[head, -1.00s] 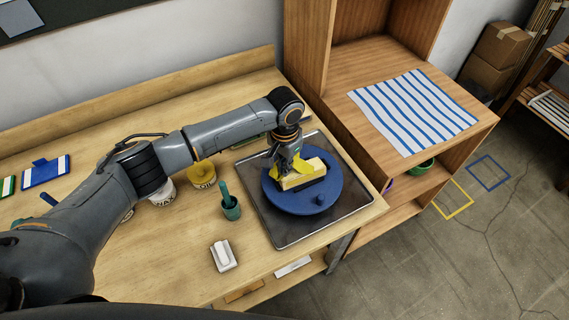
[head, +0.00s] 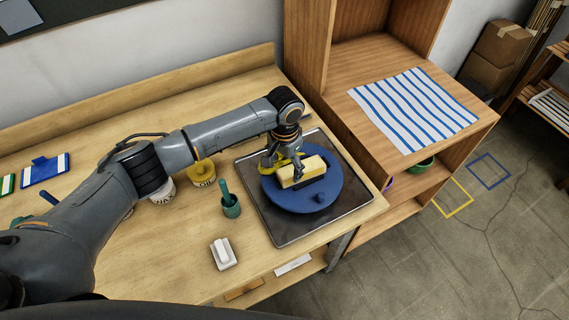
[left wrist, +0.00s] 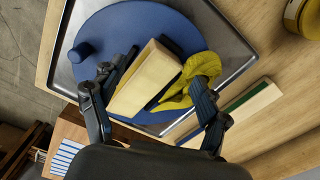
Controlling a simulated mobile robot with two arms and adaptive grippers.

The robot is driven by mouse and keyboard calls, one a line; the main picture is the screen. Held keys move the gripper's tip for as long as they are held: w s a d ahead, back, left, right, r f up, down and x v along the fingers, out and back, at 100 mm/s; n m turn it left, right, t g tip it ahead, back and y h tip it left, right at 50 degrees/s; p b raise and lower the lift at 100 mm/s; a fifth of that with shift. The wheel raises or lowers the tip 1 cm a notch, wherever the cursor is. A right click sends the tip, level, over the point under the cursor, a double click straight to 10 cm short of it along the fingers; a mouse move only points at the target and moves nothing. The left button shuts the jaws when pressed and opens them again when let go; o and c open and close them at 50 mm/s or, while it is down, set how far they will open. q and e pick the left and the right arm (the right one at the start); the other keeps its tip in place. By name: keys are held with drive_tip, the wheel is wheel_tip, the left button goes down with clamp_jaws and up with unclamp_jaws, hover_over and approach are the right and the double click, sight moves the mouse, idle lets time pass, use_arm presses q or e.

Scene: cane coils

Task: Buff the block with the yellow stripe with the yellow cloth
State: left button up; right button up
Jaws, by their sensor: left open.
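My right gripper is out of view.
The turntable sits on a dark metal tray (head: 279,236). A green-striped block (left wrist: 240,107) lies beyond the tray. A striped cloth (head: 415,108) covers the shelf.

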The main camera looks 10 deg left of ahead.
sight(284, 175)
use_arm(q)
drive_tip(key=shift+f+b, duration=0.6)
drive_tip(key=shift+f, duration=1.1)
